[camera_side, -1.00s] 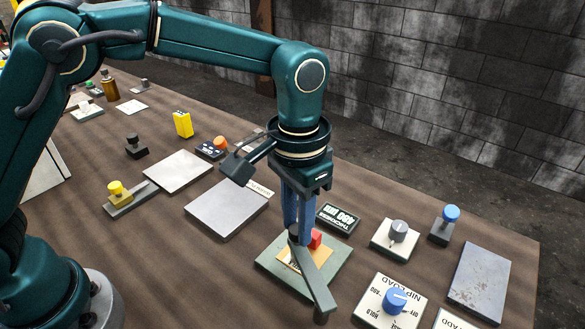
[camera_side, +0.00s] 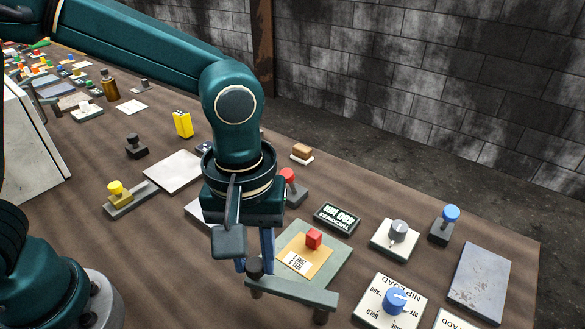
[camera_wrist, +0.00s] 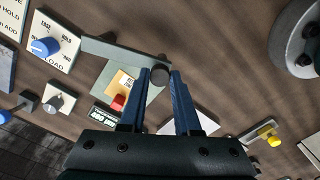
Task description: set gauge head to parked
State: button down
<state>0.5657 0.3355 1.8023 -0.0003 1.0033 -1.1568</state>
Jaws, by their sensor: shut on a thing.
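The gauge head seems to be a grey swing bar (camera_side: 295,291) with a dark round knob (camera_side: 255,267) on its free end. The bar's other end stands on a post at the right. My gripper (camera_side: 254,258) is shut on the knob, largely hidden behind my wrist. In the wrist view the dark knob (camera_wrist: 160,76) sits between the blue fingertips. The bar (camera_wrist: 115,52) lies along the near edge of a grey-green plate (camera_side: 332,268), not over its middle. On the plate are a tan labelled sheet (camera_side: 305,262) and a red block (camera_side: 313,239).
A thickness display (camera_side: 337,219) stands behind the plate. A nip-load panel with blue dial (camera_side: 395,301) is close on the right; a grey dial (camera_side: 398,232) and a blue knob (camera_side: 451,213) lie farther back. Open table (camera_side: 165,265) lies to the left.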

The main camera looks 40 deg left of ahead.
jog(key=shift+s+d+n, duration=0.35)
jog(key=shift+s+n, duration=0.2)
jog(key=shift+n, duration=0.25)
jog(key=shift+s+d+n, duration=0.3)
jog(key=shift+s+n, duration=0.25)
jog(key=shift+n, duration=0.25)
jog(key=shift+s+d+n, duration=0.35)
jog(key=shift+s+n, duration=0.2)
jog(key=shift+n, duration=0.25)
jog(key=shift+d, duration=0.1)
jog(key=c, duration=0.6)
grip_release()
jog(key=shift+r, duration=2.65)
